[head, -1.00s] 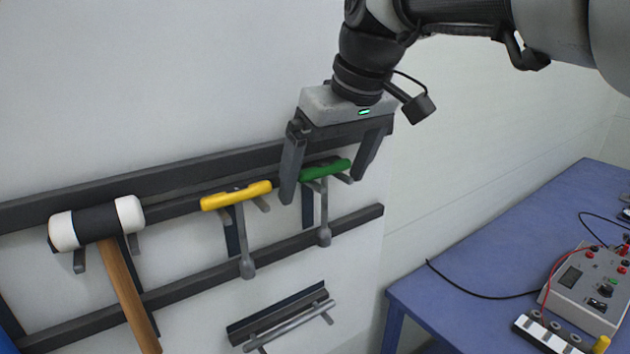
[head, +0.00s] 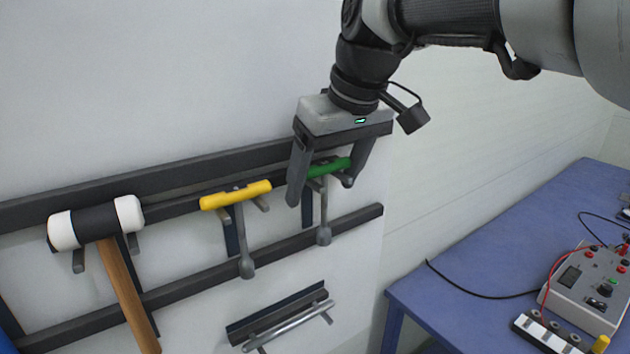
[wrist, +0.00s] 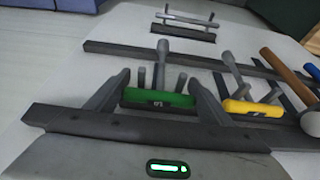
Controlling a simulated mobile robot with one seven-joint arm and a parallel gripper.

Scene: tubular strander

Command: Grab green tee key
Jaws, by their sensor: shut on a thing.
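The green tee key (head: 328,167) hangs on the wall rack, its green handle across the top and its grey shaft pointing down. My gripper (head: 322,190) is around the green handle, with one finger at each end, and is shut on it. In the wrist view the green handle (wrist: 159,98) lies between the two fingers of my gripper (wrist: 160,92). The key still rests at its hooks on the rack. The left finger hides part of the handle's end in the head view.
A yellow tee key (head: 236,195) hangs just left. A mallet (head: 97,222) hangs further left. A grey bar tool (head: 290,325) sits lower on the wall. A blue table (head: 480,260) with a meter box (head: 587,285) stands at right.

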